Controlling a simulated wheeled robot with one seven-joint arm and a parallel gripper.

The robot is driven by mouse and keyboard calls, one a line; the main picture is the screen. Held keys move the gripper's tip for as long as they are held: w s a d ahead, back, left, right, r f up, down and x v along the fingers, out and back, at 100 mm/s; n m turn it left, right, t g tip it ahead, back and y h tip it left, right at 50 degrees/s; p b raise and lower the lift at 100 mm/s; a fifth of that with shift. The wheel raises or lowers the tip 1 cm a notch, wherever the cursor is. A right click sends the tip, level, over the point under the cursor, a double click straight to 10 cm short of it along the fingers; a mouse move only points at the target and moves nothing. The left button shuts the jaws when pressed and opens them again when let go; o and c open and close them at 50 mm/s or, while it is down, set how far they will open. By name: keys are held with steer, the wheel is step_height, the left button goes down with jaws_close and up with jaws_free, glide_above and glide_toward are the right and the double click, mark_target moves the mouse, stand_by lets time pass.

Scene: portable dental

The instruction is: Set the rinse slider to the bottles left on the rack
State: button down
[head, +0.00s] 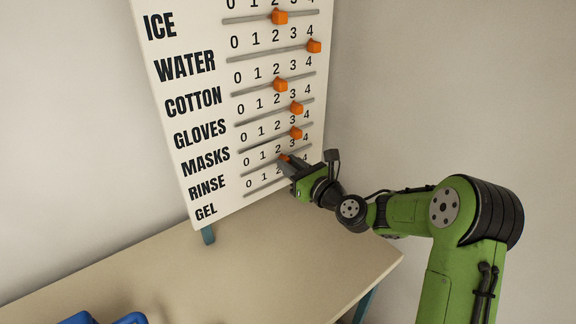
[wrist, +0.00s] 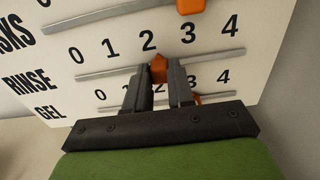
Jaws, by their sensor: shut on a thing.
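The rinse slider (wrist: 158,68) is an orange knob on the RINSE rail of a white board (head: 175,100). It sits just below the number 2 of its row, as the wrist view shows. My gripper (wrist: 160,75) is shut on it, one dark finger on each side. In the head view, only a bit of the slider (head: 284,157) shows at the tips of my gripper (head: 286,163). No rack and no bottles can be recognised in either view.
Other orange sliders stand on the rows above: the masks slider (head: 296,133) near 3, the gloves slider (head: 297,108) above it. The gel slider (wrist: 197,100) is partly hidden behind my fingers. A beige table (head: 250,270) is below, with blue objects (head: 130,318) at its lower left.

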mark_target(293, 152)
steer(key=w+d, duration=0.1)
steer(key=w+d+p, duration=0.1)
steer(key=d, duration=0.1)
steer(key=shift+d, duration=0.15)
steer(key=c, duration=1)
jaws_free()
steer(key=shift+o, duration=0.2)
steer(key=p+v, duration=0.1)
steer(key=v, duration=1.4)
steer(key=shift+s, duration=0.3)
steer(key=shift+d, duration=0.1)
